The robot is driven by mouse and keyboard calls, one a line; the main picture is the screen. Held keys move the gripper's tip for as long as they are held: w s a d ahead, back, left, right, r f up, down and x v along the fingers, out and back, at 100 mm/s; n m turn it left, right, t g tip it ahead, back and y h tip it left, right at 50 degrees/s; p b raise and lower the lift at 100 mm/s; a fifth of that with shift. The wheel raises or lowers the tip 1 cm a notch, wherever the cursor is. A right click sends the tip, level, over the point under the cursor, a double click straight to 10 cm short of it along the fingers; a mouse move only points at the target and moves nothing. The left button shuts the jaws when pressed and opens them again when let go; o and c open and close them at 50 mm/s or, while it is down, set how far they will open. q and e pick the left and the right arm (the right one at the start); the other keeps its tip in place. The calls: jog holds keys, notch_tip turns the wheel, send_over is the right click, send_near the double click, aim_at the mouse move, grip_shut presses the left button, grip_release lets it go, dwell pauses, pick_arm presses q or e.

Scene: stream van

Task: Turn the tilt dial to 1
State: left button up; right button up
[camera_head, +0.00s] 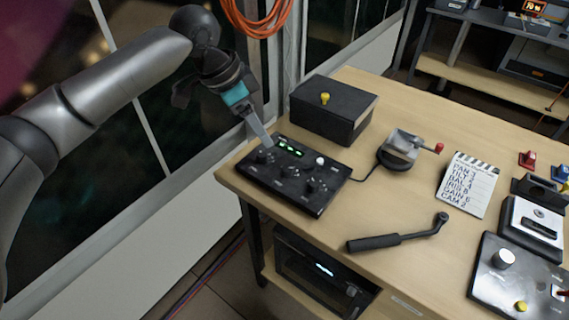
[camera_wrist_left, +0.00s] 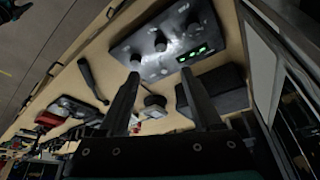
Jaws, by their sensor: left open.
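The black control box (camera_head: 283,193) lies near the left front corner of the table. It carries several dark dials, a pale round knob (camera_head: 320,160) and a green-lit display (camera_head: 290,147). Dial labels and pointer marks are too small to read, so I cannot tell which dial is tilt or its setting. My left gripper (camera_head: 266,144) is over the box's back-left part, close to the left dial (camera_head: 263,157); contact is unclear. In the left wrist view, my fingers (camera_wrist_left: 161,74) are spread with nothing between them; the box (camera_wrist_left: 176,65) and dials (camera_wrist_left: 160,42) lie beyond. My right gripper is not in view.
A black case (camera_head: 330,112) with a yellow knob stands behind the box. A grey device (camera_head: 403,146), a black handle (camera_head: 385,241) and a lettered card (camera_head: 468,184) are to the right. More control panels (camera_head: 492,279) fill the right edge. Bare tabletop lies between them.

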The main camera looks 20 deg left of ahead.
aim_at(286, 168)
pick_arm(q)
jog(key=b+x, duration=0.3)
jog(key=x, duration=1.2)
jog(key=shift+w+r, duration=0.1)
jog(key=shift+w, duration=0.05)
grip_shut()
